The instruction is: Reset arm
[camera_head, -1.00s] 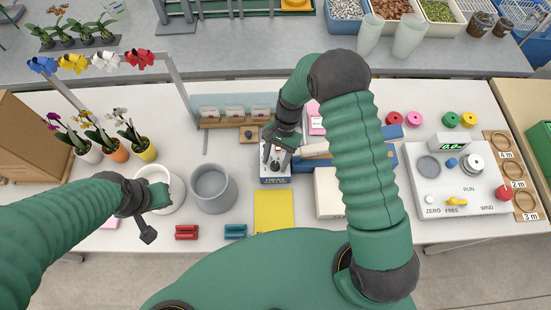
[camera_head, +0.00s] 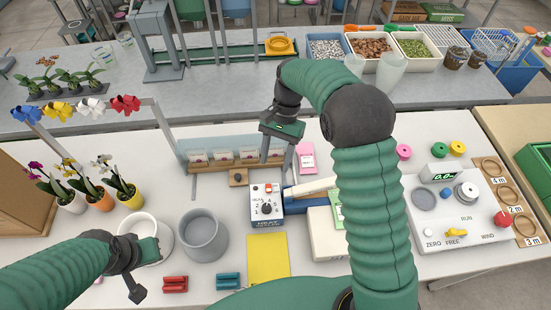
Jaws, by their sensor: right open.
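My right gripper (camera_head: 276,155) is open and empty. It hangs above the back of the white table, in front of the right end of the small rack of cards (camera_head: 222,156) and behind the heat box with its dial (camera_head: 267,205). My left gripper (camera_head: 142,270) is low at the left, by the white pot (camera_head: 150,226). I cannot tell whether its jaws are open or shut, or whether it touches the pot.
A grey pot (camera_head: 200,236) stands right of the white one. Potted orchids (camera_head: 102,202) stand at the left under a rail of coloured bows. A yellow pad (camera_head: 267,258) lies in front of the heat box. A winding machine (camera_head: 458,215) fills the right.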

